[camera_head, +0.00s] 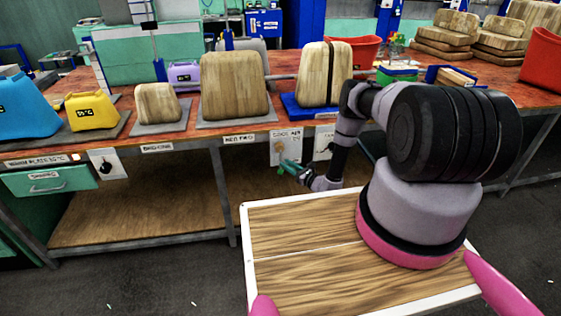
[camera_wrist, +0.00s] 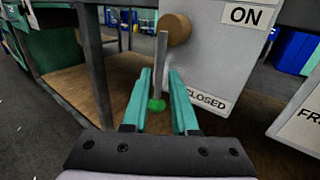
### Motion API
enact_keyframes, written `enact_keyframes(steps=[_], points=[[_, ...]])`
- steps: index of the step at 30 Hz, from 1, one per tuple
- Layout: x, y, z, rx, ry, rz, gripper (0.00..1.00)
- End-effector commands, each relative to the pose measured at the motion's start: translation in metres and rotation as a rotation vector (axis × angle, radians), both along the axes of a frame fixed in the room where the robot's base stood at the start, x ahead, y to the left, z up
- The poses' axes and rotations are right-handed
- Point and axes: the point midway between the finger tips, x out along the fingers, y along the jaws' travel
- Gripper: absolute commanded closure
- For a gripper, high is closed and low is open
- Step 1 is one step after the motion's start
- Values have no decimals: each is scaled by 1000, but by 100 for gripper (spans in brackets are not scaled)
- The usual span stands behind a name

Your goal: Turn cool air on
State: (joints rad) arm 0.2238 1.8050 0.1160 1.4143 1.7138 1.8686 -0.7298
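The cool air panel (camera_head: 286,134) is a white plate on the front edge of the workbench. In the wrist view its face (camera_wrist: 215,55) shows a brown round knob (camera_wrist: 175,29) with "ON" to its upper right and "CLOSED" lower down. A thin grey lever (camera_wrist: 161,70) hangs down at the knob and ends in a green tip (camera_wrist: 157,105). My gripper (camera_head: 284,163) has teal fingers and is in front of the panel. In the wrist view the fingers (camera_wrist: 159,72) are open on either side of the lever, with gaps visible.
A second white panel (camera_head: 324,142) is close to the right; its label is partly cut off in the wrist view (camera_wrist: 303,120). Another switch panel (camera_head: 108,163) is further left. The bench has metal legs (camera_head: 222,190) and a low wooden shelf (camera_head: 150,215). Wooden-looking presses stand on top.

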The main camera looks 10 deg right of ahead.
Motion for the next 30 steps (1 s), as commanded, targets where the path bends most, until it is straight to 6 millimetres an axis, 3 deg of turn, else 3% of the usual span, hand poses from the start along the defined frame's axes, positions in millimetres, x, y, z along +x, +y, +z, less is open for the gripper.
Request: enact_keyframes(steps=[9, 19, 20, 21, 22, 30], points=[[35, 23, 0, -1, -1, 1, 73], [38, 26, 0, 0, 1, 1, 73], [38, 26, 0, 0, 1, 1, 77], [38, 26, 0, 0, 1, 1, 92], [38, 26, 0, 0, 1, 1, 100], [38, 26, 0, 0, 1, 1, 100]])
